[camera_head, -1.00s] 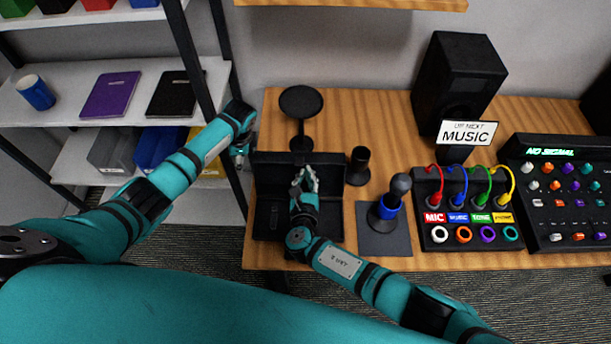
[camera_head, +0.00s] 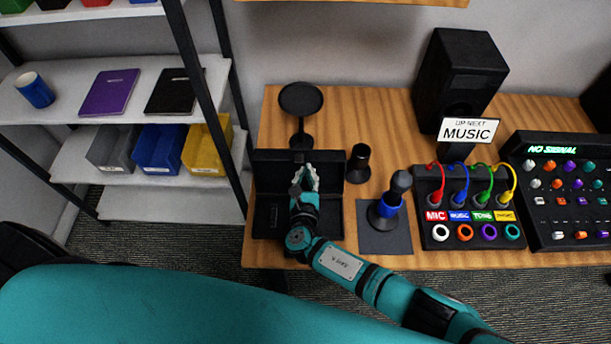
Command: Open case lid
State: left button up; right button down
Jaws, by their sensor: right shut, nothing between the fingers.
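The black case (camera_head: 330,215) lies at the left end of the wooden desk. Its lid (camera_head: 268,165) stands raised along the back edge, so the case is open. A small dark item (camera_head: 274,215) lies inside at the left. My right gripper (camera_head: 306,174) is over the case, with its fingertips in front of the lid; it is shut and holds nothing. My right forearm and wrist hide the middle of the case's interior. Whether the fingertips touch the lid cannot be told. My left gripper is out of view.
A round black stand (camera_head: 301,105) is behind the lid. A black cup-like holder (camera_head: 359,163) and a microphone on a mat (camera_head: 388,208) stand to the right. Farther right are the cable panel (camera_head: 468,230) and mixer (camera_head: 567,200). Shelves with bins (camera_head: 158,150) stand left.

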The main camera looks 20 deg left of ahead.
jog(key=shift+s+d+f+t+b, duration=0.2)
jog(key=shift+s+t+b, duration=0.15)
jog(key=shift+s, duration=0.2)
jog(key=shift+s+r, duration=0.1)
jog(key=shift+r, duration=0.2)
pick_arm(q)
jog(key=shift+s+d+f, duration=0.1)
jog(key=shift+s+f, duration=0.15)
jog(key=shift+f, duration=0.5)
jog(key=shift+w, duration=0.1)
pick_arm(e)
jog(key=shift+f, duration=0.1)
